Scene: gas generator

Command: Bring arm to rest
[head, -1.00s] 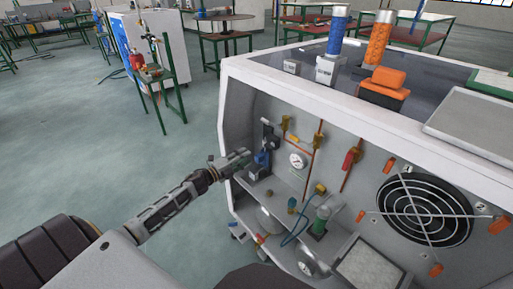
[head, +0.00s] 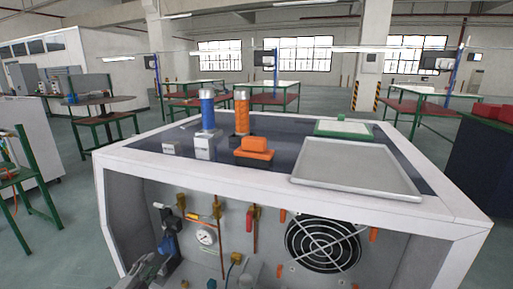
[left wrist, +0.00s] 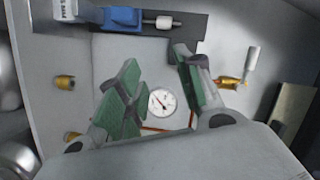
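My left gripper (left wrist: 160,95) is open in the left wrist view, with its green-padded fingers apart and nothing between them. It faces the generator's panel, and a round white gauge (left wrist: 167,102) shows beyond the fingers. In the head view the left gripper (head: 150,268) shows only in part at the bottom edge, in front of the open front of the gas generator (head: 120,190). My right gripper is in neither view.
On the generator's top are a blue cylinder (head: 207,112), an orange cylinder (head: 241,113), an orange block (head: 255,147) and a grey tray (head: 355,168). A fan (head: 323,243) and a red-handled valve (head: 249,220) are on the panel. Green-framed tables stand behind.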

